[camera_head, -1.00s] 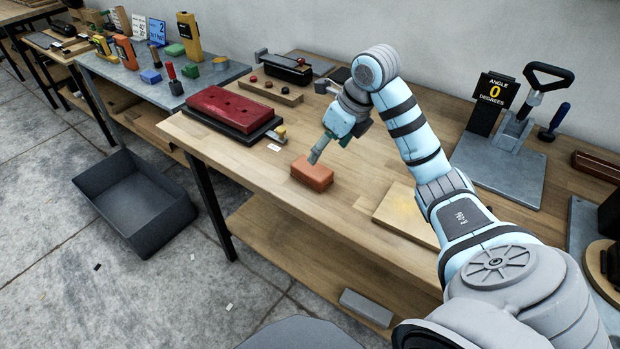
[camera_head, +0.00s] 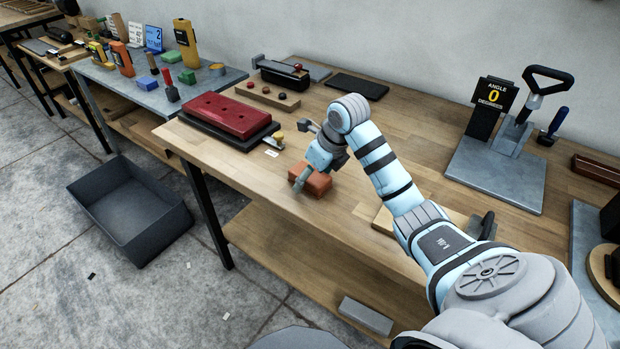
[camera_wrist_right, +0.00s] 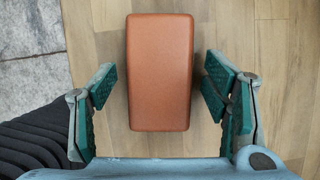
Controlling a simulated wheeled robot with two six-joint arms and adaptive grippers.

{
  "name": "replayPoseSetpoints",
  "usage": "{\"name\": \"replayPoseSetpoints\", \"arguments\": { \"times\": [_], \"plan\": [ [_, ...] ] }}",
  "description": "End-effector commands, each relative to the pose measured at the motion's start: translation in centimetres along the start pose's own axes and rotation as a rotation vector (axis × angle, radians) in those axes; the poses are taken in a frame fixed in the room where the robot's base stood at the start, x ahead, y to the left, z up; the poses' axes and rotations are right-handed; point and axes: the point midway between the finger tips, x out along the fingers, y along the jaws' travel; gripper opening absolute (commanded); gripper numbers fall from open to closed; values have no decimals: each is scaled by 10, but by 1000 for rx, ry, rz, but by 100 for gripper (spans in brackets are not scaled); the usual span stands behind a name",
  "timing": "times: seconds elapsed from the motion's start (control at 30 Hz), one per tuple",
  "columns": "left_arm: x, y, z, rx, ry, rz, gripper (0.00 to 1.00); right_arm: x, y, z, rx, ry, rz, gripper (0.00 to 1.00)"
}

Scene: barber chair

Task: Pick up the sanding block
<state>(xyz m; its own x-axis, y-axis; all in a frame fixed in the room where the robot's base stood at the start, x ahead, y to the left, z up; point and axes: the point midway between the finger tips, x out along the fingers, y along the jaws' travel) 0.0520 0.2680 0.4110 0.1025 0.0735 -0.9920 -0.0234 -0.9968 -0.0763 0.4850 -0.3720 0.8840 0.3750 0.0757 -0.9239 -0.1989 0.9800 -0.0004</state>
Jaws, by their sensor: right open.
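The sanding block is an orange-brown brick shape (camera_head: 312,181) lying on the wooden workbench in the head view, partly hidden by my right gripper. In the right wrist view the block (camera_wrist_right: 160,72) lies lengthwise between the two green-padded fingers. My right gripper (camera_head: 302,153) is over the block, with one finger on its near side; in the wrist view its open fingers (camera_wrist_right: 160,88) stand on both sides of the block, with gaps showing. I cannot tell how far the fingertips reach down beside it. My left gripper is out of view.
A red pad on a black base (camera_head: 230,117) lies to the left on the bench (camera_head: 330,225). A wooden strip with knobs (camera_head: 268,95) is behind. An angle display (camera_head: 494,95) stands at right. A grey bin (camera_head: 130,205) sits on the floor.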

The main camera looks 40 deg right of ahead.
Motion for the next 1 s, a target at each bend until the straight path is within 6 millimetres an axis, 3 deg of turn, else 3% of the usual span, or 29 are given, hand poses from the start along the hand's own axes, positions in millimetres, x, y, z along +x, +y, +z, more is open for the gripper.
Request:
{"name": "replayPoseSetpoints", "arguments": {
  "times": [0.47,0.8,1.0],
  "plan": [
    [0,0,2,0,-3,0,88,3,0,-1,0,0,0,68],
    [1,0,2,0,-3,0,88,4,1,-2,1,2,3,15],
    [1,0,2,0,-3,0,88,4,1,-2,1,4,5,15]
  ]
}}
